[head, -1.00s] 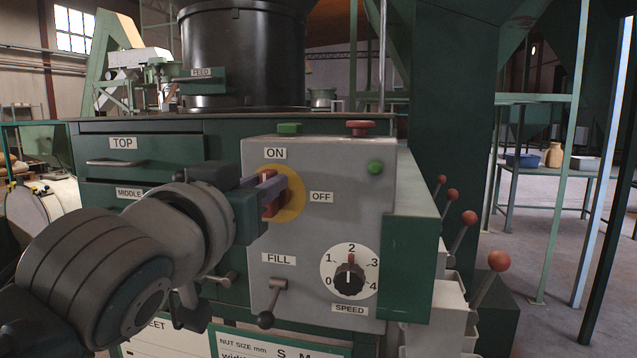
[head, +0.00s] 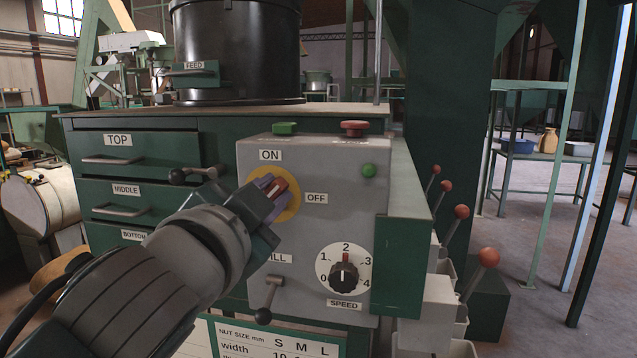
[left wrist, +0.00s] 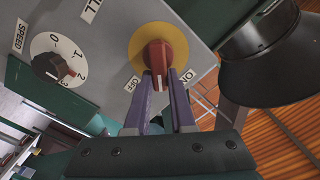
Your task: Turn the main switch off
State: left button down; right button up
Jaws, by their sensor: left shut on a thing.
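The main switch is a red handle (head: 281,184) on a yellow disc (head: 291,213) on the grey control panel (head: 335,215). An ON label (head: 270,155) is above it and an OFF label (head: 316,198) is to its right. My left gripper (head: 271,190) is shut on the red handle, its purple fingers on either side. In the left wrist view the handle (left wrist: 164,58) points between the ON and OFF labels, and my left gripper (left wrist: 163,98) has its fingertips at the handle's end. My right gripper is not in view.
Below the switch are the FILL lever (head: 267,298) and the black speed knob (head: 343,278). Red-knobbed levers (head: 462,212) stand at the right. Drawers (head: 140,150) are at the left.

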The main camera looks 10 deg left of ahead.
pick_arm(q)
jog(key=shift+d+f+m, duration=0.1)
jog(key=shift+f+m, duration=0.15)
jog(key=shift+m, duration=1.3)
jog(key=shift+d+f+m, duration=0.15)
jog(key=shift+f+m, duration=0.15)
jog(key=shift+m, duration=1.3)
jog(key=shift+d+f+m, duration=0.1)
jog(key=shift+f+m, duration=0.15)
jog(key=shift+m, duration=1.3)
jog(key=c, duration=0.8)
grip_release()
jog(key=shift+o, duration=0.2)
jog(key=s, duration=1)
jog(key=shift+a, duration=0.2)
